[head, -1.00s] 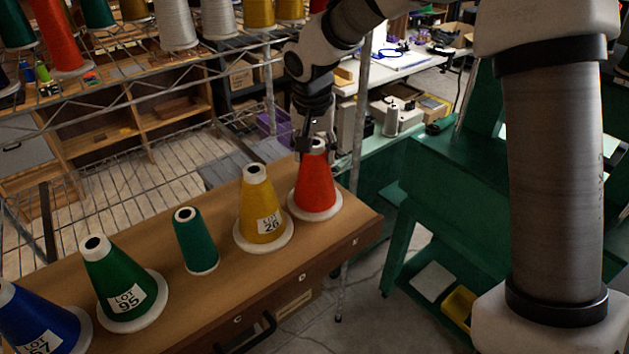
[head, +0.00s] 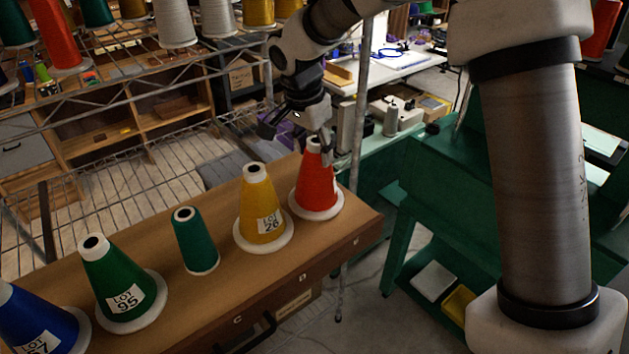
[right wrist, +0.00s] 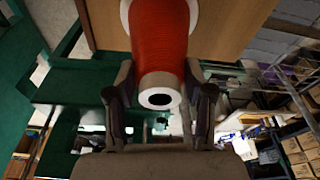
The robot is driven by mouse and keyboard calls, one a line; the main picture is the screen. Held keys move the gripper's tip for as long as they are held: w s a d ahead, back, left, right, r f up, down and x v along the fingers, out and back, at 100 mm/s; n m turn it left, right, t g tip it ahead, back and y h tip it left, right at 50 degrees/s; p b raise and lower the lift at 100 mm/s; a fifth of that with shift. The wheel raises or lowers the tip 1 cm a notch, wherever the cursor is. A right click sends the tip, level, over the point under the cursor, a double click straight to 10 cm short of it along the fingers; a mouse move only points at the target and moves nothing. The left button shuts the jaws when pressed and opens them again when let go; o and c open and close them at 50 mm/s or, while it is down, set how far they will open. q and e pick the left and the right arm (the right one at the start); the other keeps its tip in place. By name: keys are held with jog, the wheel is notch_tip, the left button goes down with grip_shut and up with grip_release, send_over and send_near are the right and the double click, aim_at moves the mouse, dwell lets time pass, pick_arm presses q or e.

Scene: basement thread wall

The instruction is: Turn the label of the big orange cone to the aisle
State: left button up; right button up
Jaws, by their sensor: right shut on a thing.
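The big orange cone (head: 316,187) stands upright on its white base at the right end of the wooden bench top. My right gripper (head: 320,150) is shut on its narrow top. In the right wrist view, the cone (right wrist: 160,40) has its white, hollow tip between the two fingers of the gripper (right wrist: 160,82). No readable label shows on the orange cone; a small pale sliver may show at its right edge in the head view. My left gripper is not in view.
A yellow cone (head: 261,210) labelled LOT 26 stands close left of the orange cone. Farther left are a small green cone (head: 195,240), a big green cone (head: 112,280) labelled LOT 95 and a blue cone (head: 35,320). A metal post (head: 358,120) rises behind the bench.

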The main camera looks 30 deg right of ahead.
jog(key=m+g+p, duration=0.1)
jog(key=m, duration=0.5)
jog(key=shift+r, duration=0.15)
jog(key=m+g+p, duration=0.1)
jog(key=m, duration=0.3)
jog(key=shift+m+y+p, duration=0.3)
jog(key=shift+m+p, duration=0.05)
jog(key=shift+m, duration=0.65)
jog(key=shift+f, duration=0.3)
jog(key=o, duration=1.2)
jog(key=shift+c, duration=0.2)
